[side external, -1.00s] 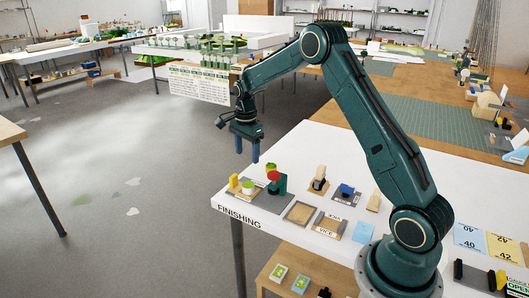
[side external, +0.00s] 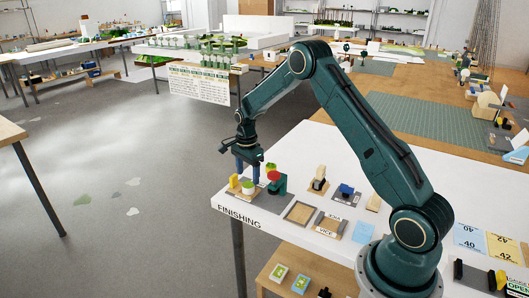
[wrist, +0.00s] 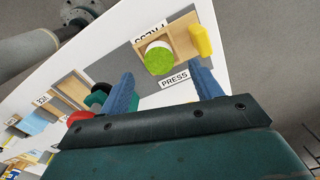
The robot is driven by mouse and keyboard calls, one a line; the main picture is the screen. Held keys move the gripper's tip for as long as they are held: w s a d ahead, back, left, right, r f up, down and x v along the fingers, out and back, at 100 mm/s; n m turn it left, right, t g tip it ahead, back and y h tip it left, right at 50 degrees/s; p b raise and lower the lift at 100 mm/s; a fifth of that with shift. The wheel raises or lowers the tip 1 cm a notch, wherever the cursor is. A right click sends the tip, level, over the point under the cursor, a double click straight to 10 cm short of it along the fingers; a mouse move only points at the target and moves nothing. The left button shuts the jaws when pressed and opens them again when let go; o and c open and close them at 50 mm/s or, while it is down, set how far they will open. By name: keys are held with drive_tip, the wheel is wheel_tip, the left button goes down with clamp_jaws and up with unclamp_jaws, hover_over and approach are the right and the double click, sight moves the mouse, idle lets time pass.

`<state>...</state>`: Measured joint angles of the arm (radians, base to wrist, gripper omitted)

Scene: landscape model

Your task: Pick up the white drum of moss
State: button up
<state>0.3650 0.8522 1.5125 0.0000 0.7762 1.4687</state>
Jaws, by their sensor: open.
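The white drum of moss (side external: 248,187), a short white cylinder with a green top, stands on a tan tray near the left corner of the white table. In the wrist view the drum (wrist: 159,57) shows its bright green top ahead of and between my two blue fingers. My gripper (side external: 247,176) points down just above the drum, with its fingers open. In the wrist view my gripper (wrist: 160,72) has nothing between its fingers. I cannot tell from the side view how small the gap to the drum is.
A yellow block (wrist: 201,40) stands close beside the drum on the tray. A dark green press with a red top (side external: 275,180) is just to the right, with a green item (side external: 270,167) behind it. Other small trays line the white table (side external: 300,160).

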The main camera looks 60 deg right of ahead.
sight(248, 184)
drive_tip(key=shift+f, duration=2.1)
drive_tip(key=c, duration=1.1)
drive_tip(key=shift+r, duration=0.2)
wheel_tip(248, 184, up, 20)
drive_tip(key=shift+f, duration=0.2)
